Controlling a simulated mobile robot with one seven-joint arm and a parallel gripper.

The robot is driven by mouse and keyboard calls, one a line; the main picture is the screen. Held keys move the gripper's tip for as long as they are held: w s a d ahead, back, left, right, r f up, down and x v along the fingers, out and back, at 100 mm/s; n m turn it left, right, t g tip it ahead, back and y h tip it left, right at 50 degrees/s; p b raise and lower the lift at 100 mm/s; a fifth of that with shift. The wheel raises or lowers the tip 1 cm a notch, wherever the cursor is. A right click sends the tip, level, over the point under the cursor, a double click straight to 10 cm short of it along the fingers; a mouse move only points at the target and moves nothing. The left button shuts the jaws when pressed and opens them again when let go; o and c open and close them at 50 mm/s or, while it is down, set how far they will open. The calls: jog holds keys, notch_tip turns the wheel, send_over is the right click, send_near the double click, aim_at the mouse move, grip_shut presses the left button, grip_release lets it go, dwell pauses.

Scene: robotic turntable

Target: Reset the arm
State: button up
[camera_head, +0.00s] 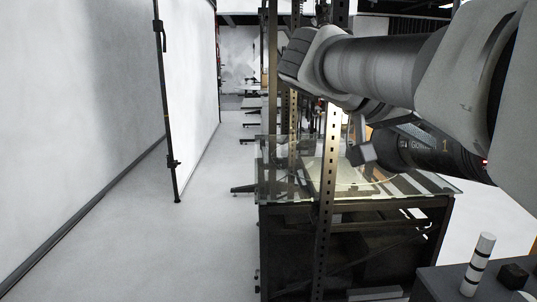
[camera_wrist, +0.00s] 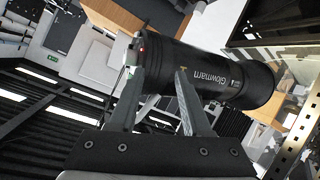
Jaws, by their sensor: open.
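My arm reaches in from the right edge of the head view, stretched leftward above a glass-topped table (camera_head: 440,186), with its wrist bent back near the upper middle. My gripper (camera_wrist: 160,70) is open in the wrist view, its two grey fingers apart. A black cylinder (camera_wrist: 215,75) with a "Glowmarn" label and a small red light lies behind the fingertips in that view. I cannot tell whether the fingers touch it. In the head view the black cylinder (camera_head: 430,153) shows below my arm, with a grey finger-like block at its left end.
A perforated metal post (camera_head: 325,200) stands before the table. A black stand (camera_head: 168,110) stands by the white wall at left. The pale floor (camera_head: 190,240) between them is open. A white, black-banded cylinder (camera_head: 478,262) stands at lower right.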

jog(key=s+a+f+n+t+y+p, duration=0.1)
jog(key=s+a+f+n+y+p, duration=0.1)
jog(key=s+a+f+n+y, duration=0.3)
jog(key=s+a+f+n+t+y+p, duration=0.2)
jog(key=s+a+f+n+y, duration=0.3)
jog(key=f, duration=0.7)
jog(key=s+a+y+p, duration=0.1)
jog(key=s+y, duration=0.1)
jog(key=shift+a+f+n+y, duration=0.15)
jog(key=shift+f+n+y, duration=0.15)
jog(key=shift+f+n, duration=0.1)
